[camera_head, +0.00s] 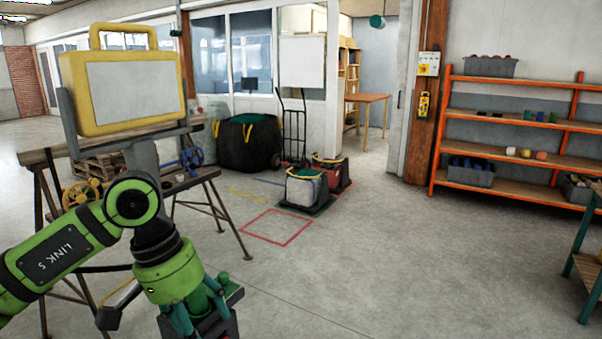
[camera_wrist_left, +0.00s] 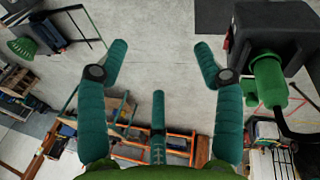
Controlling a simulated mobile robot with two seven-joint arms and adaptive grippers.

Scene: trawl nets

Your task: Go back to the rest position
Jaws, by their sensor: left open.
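My left arm comes in from the lower left in the head view. My left gripper (camera_head: 203,312) hangs low there, partly cut off by the bottom edge. In the left wrist view my left gripper (camera_wrist_left: 161,58) has its green fingers spread wide, with nothing between them and the grey floor beyond. My right gripper is not in view.
A yellow-framed panel (camera_head: 125,92) on a grey bracket stands behind my arm, near a wooden trestle table (camera_head: 205,174). A red floor outline (camera_head: 276,227) and two filled bags (camera_head: 305,188) lie ahead. Orange shelving (camera_head: 520,118) stands right. The middle floor is clear.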

